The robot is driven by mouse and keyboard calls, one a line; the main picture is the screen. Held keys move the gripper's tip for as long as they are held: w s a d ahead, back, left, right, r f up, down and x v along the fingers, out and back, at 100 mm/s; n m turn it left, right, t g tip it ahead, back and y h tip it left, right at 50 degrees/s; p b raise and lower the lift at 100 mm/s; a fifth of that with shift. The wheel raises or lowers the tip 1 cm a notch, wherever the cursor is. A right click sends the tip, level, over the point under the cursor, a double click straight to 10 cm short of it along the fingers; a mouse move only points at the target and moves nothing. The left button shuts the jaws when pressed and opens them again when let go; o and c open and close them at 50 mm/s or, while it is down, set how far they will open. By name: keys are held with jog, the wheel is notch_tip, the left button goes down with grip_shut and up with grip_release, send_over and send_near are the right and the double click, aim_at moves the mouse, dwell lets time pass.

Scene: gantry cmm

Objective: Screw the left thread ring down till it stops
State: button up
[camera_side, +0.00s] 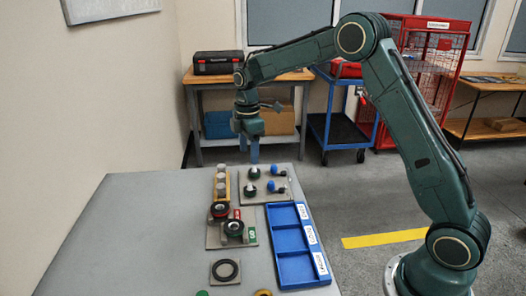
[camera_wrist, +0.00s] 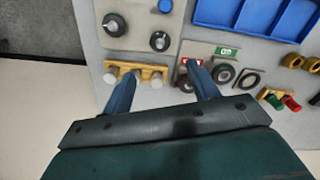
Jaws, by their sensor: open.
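Two dark thick rings, which look like the thread rings, sit on a grey-beige plate. The left one (camera_side: 219,210) is by a red label; in the wrist view it is partly hidden behind a finger. The other ring (camera_side: 234,228) is by a green label (camera_wrist: 228,51) and also shows in the wrist view (camera_wrist: 223,72). My gripper (camera_side: 254,157) is raised above the far end of the table, behind and apart from the rings. In the wrist view its two blue fingers (camera_wrist: 160,75) are spread with nothing between them.
A yellow rack (camera_side: 228,188) with grey cylinders stands behind the rings. A plate (camera_side: 262,197) with black and blue knobs is at the far right. A blue tray (camera_side: 289,241) lies to the right. A flat black ring (camera_side: 225,261) lies nearer. The table's left side is clear.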

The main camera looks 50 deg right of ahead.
aim_at(250, 184)
notch_tip(250, 184, down, 13)
jog(key=shift+r, duration=0.1)
dwell(0.5)
jog(key=c, duration=1)
